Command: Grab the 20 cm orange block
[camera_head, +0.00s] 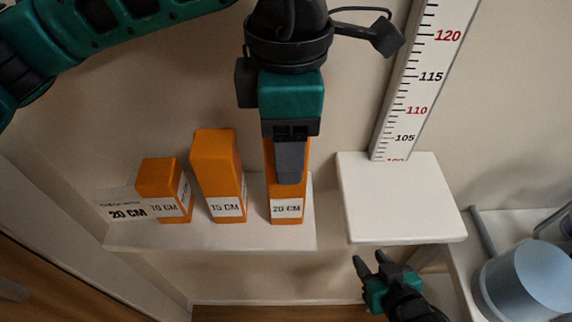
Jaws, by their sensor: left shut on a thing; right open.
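The orange block labelled 20 CM (286,218) stands upright at the right end of a white shelf. My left gripper (290,165) is over it from above, shut on its upper part; the gripper hides much of the block's top. The orange block labelled 15 CM (217,170) stands to its left, and the shorter block labelled 10 CM (159,178) stands further left. My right gripper (371,268) is open and empty, low in the picture below the white platform.
The white shelf (250,238) carries the blocks and a card reading 20 CM (122,208). A white square platform (400,200) is to the right, under a tall ruler (415,85). A blue-grey cylinder (527,278) is at the lower right.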

